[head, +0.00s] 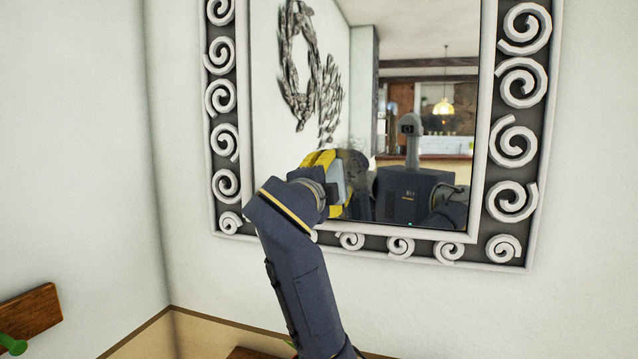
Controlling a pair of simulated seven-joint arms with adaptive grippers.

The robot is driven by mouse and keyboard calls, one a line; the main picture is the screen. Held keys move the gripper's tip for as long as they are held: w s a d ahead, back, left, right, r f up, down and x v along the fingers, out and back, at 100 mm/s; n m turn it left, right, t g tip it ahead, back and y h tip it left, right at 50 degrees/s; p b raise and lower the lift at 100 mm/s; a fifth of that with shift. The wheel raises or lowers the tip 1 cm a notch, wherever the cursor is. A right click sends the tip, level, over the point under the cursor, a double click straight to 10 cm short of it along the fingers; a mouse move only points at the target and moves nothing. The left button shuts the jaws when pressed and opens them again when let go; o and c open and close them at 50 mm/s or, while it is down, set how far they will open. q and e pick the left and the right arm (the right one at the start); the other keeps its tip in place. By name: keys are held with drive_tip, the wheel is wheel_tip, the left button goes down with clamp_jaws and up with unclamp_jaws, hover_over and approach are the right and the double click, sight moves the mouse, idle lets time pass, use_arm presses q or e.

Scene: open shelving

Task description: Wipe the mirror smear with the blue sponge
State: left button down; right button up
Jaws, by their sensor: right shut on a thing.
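The mirror (420,90) hangs on the wall in a frame with white scrolls. My right gripper (326,178) is at the lower left part of the glass, shut on the blue sponge. A pale blue face of the sponge (340,184) shows past the gripper, beside yellow parts. The gripper and wrist hide most of it. It is close to the glass; I cannot tell if it touches. A dark, mottled patch (354,166) shows just right of the sponge; I cannot tell whether it is the smear or a reflection. My left gripper is not in view.
The mirror's scrolled frame (515,140) stands around the glass and close below my right wrist. A wooden piece with a green peg (12,343) is at the lower left. A wooden ledge (145,335) runs along the bottom. The glass reflects my body and a room with a lamp.

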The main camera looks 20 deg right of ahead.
sight(370, 169)
drive_tip(key=shift+s+d, duration=0.8)
drive_tip(key=shift+d, duration=0.35)
drive_tip(key=shift+s+d, duration=0.85)
drive_tip(key=shift+d, duration=0.35)
drive_tip(key=shift+s+d, duration=0.8)
drive_tip(key=shift+d, duration=0.35)
drive_tip(key=shift+r, duration=0.15)
drive_tip(key=shift+a+r, duration=0.1)
drive_tip(key=shift+r, duration=1.15)
drive_tip(key=shift+w+a, duration=1.15)
drive_tip(key=shift+a, duration=0.4)
drive_tip(key=shift+w+a, duration=1.1)
drive_tip(key=shift+a, duration=0.4)
drive_tip(key=shift+w+a, duration=1.15)
drive_tip(key=shift+a, duration=0.4)
drive_tip(key=shift+r, duration=0.15)
